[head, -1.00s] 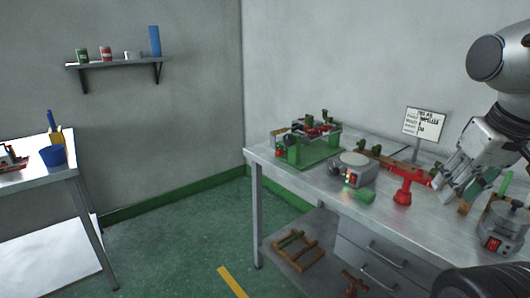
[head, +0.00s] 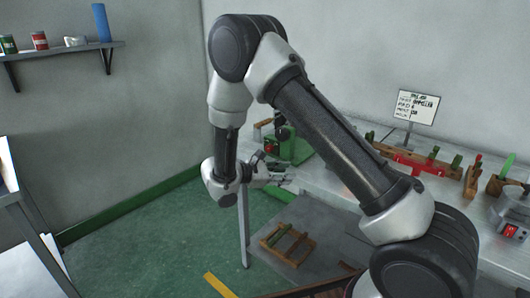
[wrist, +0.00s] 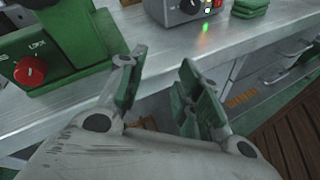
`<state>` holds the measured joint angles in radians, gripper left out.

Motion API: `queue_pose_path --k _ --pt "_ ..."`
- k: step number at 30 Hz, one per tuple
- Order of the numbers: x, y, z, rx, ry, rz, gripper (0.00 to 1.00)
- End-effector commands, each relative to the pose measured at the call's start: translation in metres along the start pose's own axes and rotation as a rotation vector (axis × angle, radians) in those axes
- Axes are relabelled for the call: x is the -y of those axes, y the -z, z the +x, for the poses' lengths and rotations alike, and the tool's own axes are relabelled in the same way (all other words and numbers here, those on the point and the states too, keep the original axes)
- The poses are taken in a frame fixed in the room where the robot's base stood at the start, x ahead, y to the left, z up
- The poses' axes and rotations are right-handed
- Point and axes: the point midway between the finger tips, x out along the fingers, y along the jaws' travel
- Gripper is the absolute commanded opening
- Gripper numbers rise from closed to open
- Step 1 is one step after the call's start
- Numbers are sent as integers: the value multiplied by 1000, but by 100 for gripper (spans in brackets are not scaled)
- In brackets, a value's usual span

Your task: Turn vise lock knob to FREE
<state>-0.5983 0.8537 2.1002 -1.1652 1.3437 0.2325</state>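The vise lock knob (wrist: 30,71) is a red round knob on the green front of the vise (wrist: 73,38), at the left of the wrist view. The word LOCK shows above and right of it; another label is cut off at the left edge. In the head view the knob (head: 271,148) shows small on the vise, partly behind my arm. My gripper (wrist: 160,85) is open and empty. It is apart from the knob, to its right in the wrist view, at the bench's front edge.
A grey box with lit buttons (wrist: 186,10) stands on the bench beside the vise. Green blocks (wrist: 250,8) lie right of it. Wooden frames (head: 288,245) rest on the lower shelf. A sign (head: 415,105) stands behind. Open floor lies left of the bench.

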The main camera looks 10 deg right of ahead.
Motion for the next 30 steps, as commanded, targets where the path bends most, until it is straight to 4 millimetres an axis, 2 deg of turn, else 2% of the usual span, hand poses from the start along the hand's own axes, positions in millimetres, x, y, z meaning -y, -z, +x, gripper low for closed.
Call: queue_pose_path --k 1,4,7,11,22,30 --pt "-15 22 -8 19 -104 -22 35" --pt "-52 48 -30 37 -303 -8 35" --pt "-81 55 -51 42 -444 41 35" --pt "-101 51 -61 45 -525 99 35" --pt "-130 45 -11 45 -526 109 35" --pt "-138 44 2 44 -528 108 35"
